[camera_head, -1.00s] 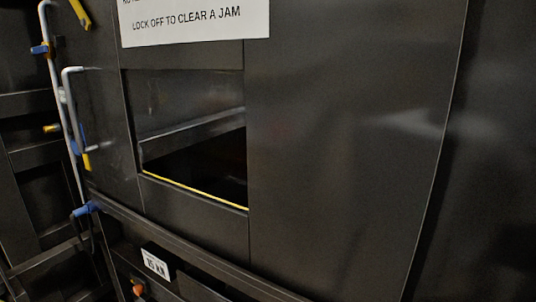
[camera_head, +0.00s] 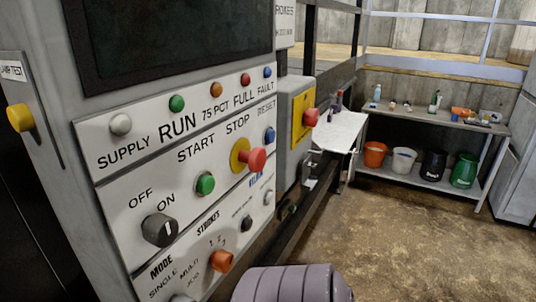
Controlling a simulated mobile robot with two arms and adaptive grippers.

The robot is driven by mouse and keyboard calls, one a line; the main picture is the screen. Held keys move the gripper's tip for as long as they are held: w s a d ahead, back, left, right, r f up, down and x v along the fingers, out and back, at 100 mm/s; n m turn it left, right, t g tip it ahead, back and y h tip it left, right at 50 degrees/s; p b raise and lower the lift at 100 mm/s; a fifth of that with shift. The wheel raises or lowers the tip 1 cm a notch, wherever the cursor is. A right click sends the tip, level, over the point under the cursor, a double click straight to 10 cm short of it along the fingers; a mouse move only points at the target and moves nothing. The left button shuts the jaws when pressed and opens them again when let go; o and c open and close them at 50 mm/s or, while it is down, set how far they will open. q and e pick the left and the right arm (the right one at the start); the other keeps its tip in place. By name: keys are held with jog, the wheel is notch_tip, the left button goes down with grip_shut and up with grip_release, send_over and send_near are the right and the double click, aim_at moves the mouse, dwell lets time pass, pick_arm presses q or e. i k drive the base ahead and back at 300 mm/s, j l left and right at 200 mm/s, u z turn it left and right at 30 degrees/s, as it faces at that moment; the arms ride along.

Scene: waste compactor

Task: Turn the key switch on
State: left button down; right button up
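A round dark switch knob (camera_head: 160,230) with a small white mark sits on the white control panel (camera_head: 122,180), at the lower left in the head view. The words OFF and ON are printed above it, OFF on the left and ON on the right. I cannot tell for sure which word its mark points to. A key is not clearly distinguishable on it. Neither gripper is in view, and nothing touches the knob.
The panel also holds a green start button (camera_head: 205,184), a red stop button (camera_head: 257,160) and an orange selector (camera_head: 221,261). A yellow box with a red knob (camera_head: 311,117) stands to the right. Floor (camera_head: 410,235) is clear before a shelf with buckets.

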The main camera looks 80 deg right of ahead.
aim_at(160, 229)
jog(key=l+z, duration=0.2)
jog(key=z, duration=1.85)
